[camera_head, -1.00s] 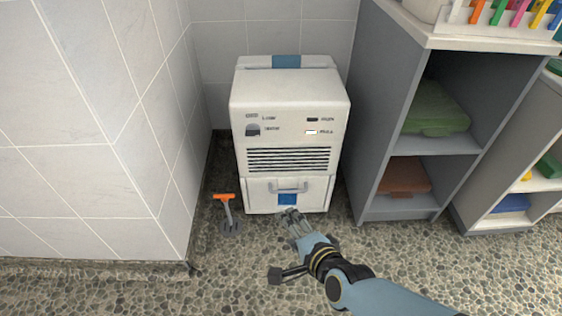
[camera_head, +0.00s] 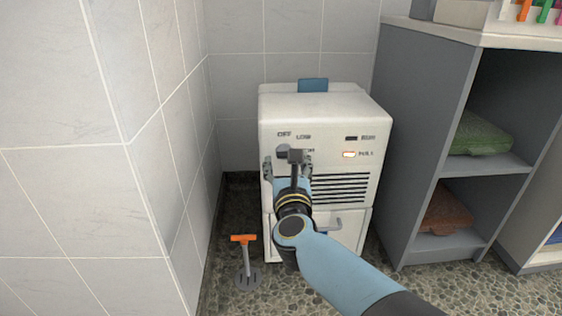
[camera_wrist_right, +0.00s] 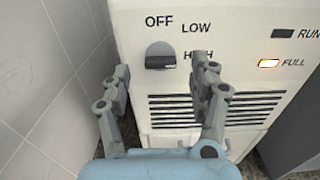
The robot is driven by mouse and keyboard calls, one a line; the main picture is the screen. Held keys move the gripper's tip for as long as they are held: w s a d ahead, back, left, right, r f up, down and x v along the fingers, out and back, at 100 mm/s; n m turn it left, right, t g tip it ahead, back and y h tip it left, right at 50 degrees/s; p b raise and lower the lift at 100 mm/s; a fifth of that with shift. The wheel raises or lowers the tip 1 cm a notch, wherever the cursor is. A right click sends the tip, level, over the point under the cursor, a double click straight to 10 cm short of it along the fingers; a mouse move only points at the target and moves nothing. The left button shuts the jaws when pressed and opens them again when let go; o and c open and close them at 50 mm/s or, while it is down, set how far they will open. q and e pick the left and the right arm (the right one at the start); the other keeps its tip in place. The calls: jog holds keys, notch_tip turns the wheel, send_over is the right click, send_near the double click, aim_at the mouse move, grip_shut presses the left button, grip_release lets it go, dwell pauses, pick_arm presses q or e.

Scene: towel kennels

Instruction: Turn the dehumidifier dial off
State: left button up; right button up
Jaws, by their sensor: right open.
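The white dehumidifier (camera_head: 322,107) stands in the corner. Its dark grey dial (camera_wrist_right: 160,56) sits on the front, below the OFF label and left of HIGH, with LOW above right; its raised edge seems to face HIGH. In the head view the dial (camera_head: 282,151) is partly covered by my gripper. My right gripper (camera_wrist_right: 165,72) is open, its two fingers spread either side of the dial and a little below it, with nothing between them in contact that I can see. It also shows in front of the panel in the head view (camera_head: 288,168). My left gripper is out of view.
The FULL lamp (camera_wrist_right: 268,63) glows; the RUN lamp (camera_wrist_right: 283,34) is dark. A tiled wall (camera_head: 150,150) stands close on the left. A grey shelf unit (camera_head: 425,130) with folded towels stands on the right. An orange-handled tool (camera_head: 244,255) stands on the pebbled floor.

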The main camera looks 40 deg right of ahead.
aim_at(285, 156)
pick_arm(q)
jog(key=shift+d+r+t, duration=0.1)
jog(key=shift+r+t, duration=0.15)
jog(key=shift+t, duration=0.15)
pick_arm(e)
jog(key=shift+x, duration=1.55)
